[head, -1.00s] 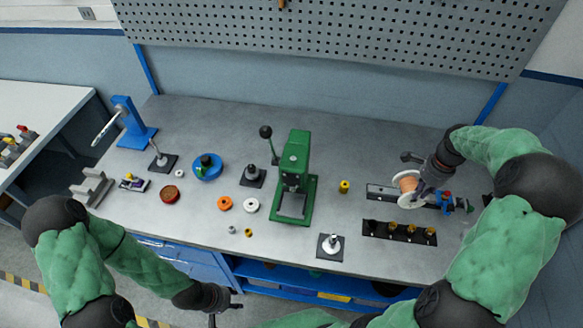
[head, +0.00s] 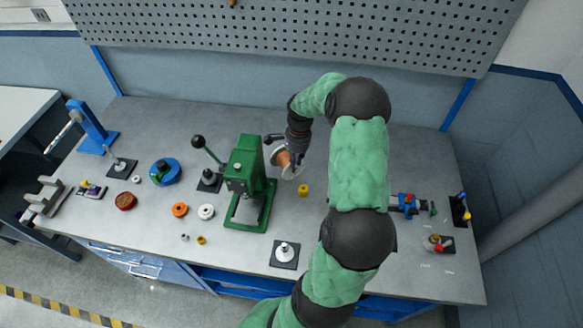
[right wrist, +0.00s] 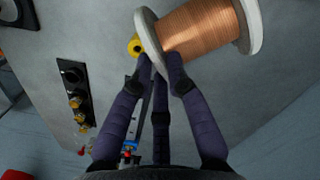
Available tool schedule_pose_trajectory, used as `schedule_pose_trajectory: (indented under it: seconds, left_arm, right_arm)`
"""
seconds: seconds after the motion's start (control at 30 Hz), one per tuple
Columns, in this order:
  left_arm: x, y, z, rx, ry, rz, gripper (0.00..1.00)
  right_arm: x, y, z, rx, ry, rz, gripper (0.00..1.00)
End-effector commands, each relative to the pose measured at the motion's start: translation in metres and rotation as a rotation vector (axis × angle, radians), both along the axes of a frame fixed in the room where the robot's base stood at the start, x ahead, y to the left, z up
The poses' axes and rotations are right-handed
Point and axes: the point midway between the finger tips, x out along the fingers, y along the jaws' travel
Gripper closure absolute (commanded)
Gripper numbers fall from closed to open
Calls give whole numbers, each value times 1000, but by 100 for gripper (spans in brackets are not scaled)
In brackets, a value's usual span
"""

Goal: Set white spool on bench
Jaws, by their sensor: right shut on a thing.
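The white spool (head: 286,159), with white flanges and copper wire wound round it, is in my right gripper (head: 295,160) in the head view. It is tilted over the bench (head: 330,285), just right of the green press. In the right wrist view the spool (right wrist: 203,30) fills the top, and the fingers of my right gripper (right wrist: 162,65) are shut on its near flange side. The gripper hides part of it in the head view, and I cannot tell whether it touches the bench. My left gripper is not in view.
The green press (head: 250,185) stands left of the spool. A small yellow piece (head: 303,190) lies close by, and a white post on a black plate (head: 285,254) stands nearer the front edge. A blue and red fixture (head: 408,204) is at right, partly behind my arm.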

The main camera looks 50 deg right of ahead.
Motion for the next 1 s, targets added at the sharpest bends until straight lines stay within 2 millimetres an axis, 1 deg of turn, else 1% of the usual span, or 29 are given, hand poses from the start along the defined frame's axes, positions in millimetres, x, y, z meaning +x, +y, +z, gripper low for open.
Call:
schedule_pose_trajectory:
  seconds: [0.23,0.4,0.5,0.73,0.87,0.9,0.97,1.0]
  left_arm:
    - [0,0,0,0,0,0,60]
    - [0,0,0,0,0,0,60]
    - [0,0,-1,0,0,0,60]
    - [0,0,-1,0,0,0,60]
    - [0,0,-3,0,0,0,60]
    - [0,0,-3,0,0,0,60]
    - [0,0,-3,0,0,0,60]
    - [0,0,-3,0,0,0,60]
  right_arm:
    - [0,-1,-15,-2,-2,-1,100]
    - [0,-1,-38,-1,0,0,100]
    - [1,-1,-45,-3,-2,0,100]
    - [1,-1,-45,-4,-3,0,100]
    - [1,-1,-49,-3,-3,0,100]
    - [0,0,-50,-1,-1,0,78]
    - [0,-1,-49,-1,-1,0,61]
    - [0,-1,-49,-1,-1,0,60]
